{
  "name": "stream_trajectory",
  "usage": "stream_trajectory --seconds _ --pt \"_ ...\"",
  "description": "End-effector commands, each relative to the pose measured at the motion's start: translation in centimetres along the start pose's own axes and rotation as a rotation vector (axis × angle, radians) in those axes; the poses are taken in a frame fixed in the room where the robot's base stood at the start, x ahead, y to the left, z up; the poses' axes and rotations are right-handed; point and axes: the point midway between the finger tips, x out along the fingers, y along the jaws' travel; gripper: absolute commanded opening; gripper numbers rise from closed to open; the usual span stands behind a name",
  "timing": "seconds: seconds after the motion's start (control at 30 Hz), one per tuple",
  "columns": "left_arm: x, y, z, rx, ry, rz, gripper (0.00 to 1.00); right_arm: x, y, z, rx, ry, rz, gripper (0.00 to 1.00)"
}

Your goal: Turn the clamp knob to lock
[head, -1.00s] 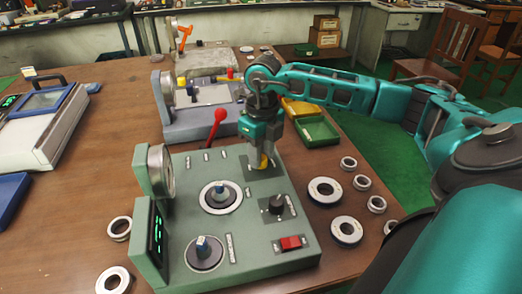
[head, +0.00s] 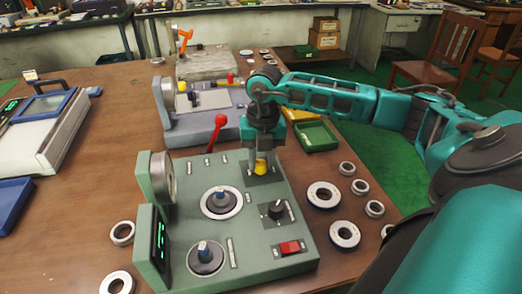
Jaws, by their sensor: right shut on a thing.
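The green test fixture (head: 215,255) stands on the brown table in the head view. A yellow knob (head: 261,167) sits on a dark square plate at its back right corner. My right gripper (head: 261,161) points down from above and is shut on the yellow knob, hiding its top. A black knob (head: 276,211) with a scale beside it is nearer on the panel. A red lever (head: 219,121) rises at the back edge. A bearing ring (head: 221,203) lies around a post on the fixture. My left gripper is not in view.
Several loose bearing rings (head: 344,234) lie right of the fixture, and others (head: 122,232) lie to its left. A grey fixture (head: 195,126) and a green tray (head: 317,136) stand behind. A blue tray (head: 12,200) is at far left.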

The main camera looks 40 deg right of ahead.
Motion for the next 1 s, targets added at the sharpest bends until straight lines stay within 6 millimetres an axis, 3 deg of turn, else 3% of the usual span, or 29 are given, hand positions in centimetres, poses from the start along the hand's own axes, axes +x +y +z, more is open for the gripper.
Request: stream_trajectory --seconds 0.6,1.0 --pt "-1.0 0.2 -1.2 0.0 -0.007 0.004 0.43 -0.2 0.1 0.0 0.57 -0.024 0.003 0.02" --pt "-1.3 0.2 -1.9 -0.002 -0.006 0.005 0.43 -0.1 0.1 0.0 0.806 -0.034 0.004 0.02"
